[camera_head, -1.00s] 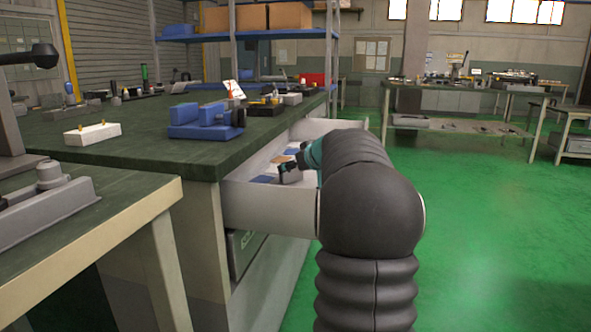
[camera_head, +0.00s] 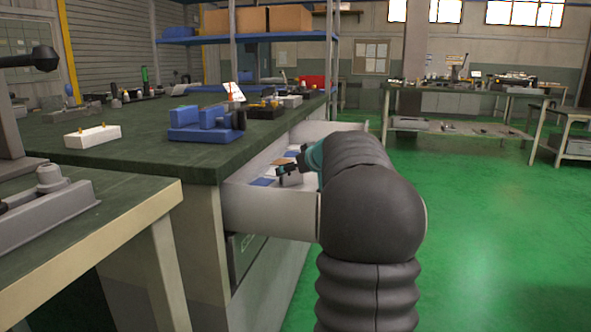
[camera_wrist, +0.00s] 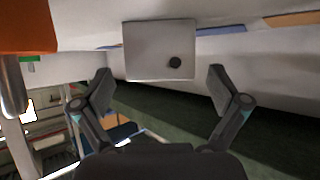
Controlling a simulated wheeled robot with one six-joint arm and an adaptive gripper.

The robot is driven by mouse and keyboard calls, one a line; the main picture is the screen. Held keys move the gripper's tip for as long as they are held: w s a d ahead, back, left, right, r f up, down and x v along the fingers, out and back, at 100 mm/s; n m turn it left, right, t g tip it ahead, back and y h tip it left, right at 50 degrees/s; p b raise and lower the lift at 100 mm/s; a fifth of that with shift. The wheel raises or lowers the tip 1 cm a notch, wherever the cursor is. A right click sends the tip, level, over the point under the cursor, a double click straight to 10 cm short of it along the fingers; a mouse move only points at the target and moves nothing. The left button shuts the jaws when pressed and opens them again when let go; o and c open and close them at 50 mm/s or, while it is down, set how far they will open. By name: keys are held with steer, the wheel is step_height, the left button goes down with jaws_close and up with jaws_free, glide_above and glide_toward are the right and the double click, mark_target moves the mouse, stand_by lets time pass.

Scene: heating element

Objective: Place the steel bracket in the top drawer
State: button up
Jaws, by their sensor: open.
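The top drawer (camera_head: 262,213) is pulled out from the dark green bench. The steel bracket (camera_head: 291,180) is a small grey piece inside it, below my gripper (camera_head: 285,168). In the wrist view the bracket (camera_wrist: 160,50) shows as a flat grey plate with a dark round hole. My gripper's two fingers (camera_wrist: 160,82) are spread apart in that view, one to each side and a little short of the plate, with gaps. The gripper is open and holds nothing. The bracket's underside is hidden. My arm covers the right part of the drawer in the head view.
Blue and tan flat pieces (camera_head: 284,160) lie in the drawer. On the bench are a blue vise (camera_head: 205,124) and a white block (camera_head: 92,136). A wooden-edged table (camera_head: 95,235) stands at the left front. Green floor (camera_head: 480,240) on the right is clear.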

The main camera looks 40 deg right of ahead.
steer(key=v, duration=0.7)
steer(key=shift+s, duration=0.1)
